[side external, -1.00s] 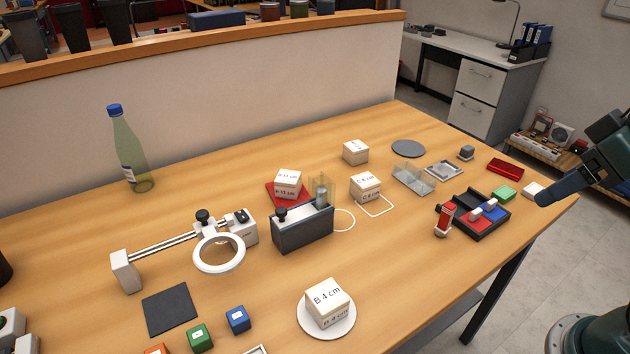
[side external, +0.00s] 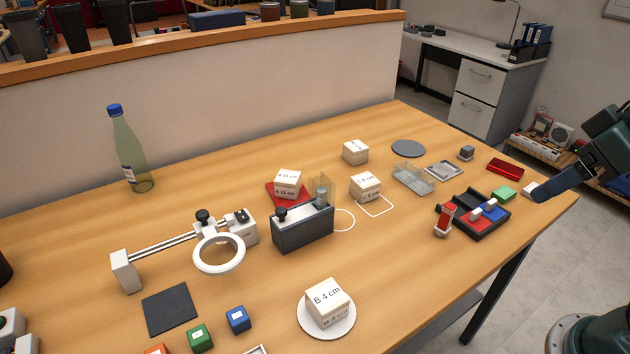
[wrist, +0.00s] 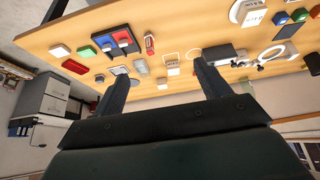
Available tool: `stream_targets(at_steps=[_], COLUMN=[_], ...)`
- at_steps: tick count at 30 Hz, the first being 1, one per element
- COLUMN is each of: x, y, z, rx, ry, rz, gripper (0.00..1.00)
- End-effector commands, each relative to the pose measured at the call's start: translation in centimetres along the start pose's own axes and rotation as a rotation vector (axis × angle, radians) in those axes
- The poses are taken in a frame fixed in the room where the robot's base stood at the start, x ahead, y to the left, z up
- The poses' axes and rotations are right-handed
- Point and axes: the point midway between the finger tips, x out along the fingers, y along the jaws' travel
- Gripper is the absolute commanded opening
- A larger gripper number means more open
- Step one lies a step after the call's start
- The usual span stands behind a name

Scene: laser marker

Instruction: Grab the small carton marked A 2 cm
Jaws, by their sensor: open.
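Several white cartons with printed labels stand on the wooden table. The larger print on a front carton (side external: 327,303), on a white disc, reads B 4 cm. The other labels are too small to read surely, so I cannot tell which is A 2 cm. My gripper (side external: 540,194) is at the table's right end, well away from the cartons. In the wrist view my gripper (wrist: 160,70) is open and empty, fingers wide apart.
A white block (side external: 529,190) is close to my fingertips in the picture. A black tray (side external: 487,228) with red and blue parts, a green block (side external: 504,194) and a red case (side external: 505,169) are nearby. A dark box (side external: 302,230) and ring magnifier (side external: 219,253) stand near the middle.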

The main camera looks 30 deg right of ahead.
Motion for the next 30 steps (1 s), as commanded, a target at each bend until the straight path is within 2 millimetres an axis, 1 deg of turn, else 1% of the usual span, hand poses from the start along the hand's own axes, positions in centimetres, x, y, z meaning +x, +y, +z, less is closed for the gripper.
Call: stream_targets(at_steps=[5,8,17,23,30], x=[0.1,0.2,1.9,3.9,7.4], y=[0.1,0.2,0.6,1.1,1.7], z=[-2.3,-4.3,-11.4,-16.0,-21.0], rx=[0.003,0.005,0.014,0.021,0.028], ry=[-0.008,-0.012,-0.028,-0.037,-0.05], rz=[0.002,0.003,0.009,0.012,0.015], gripper=[0.75,0.75,0.75,0.75,0.75])
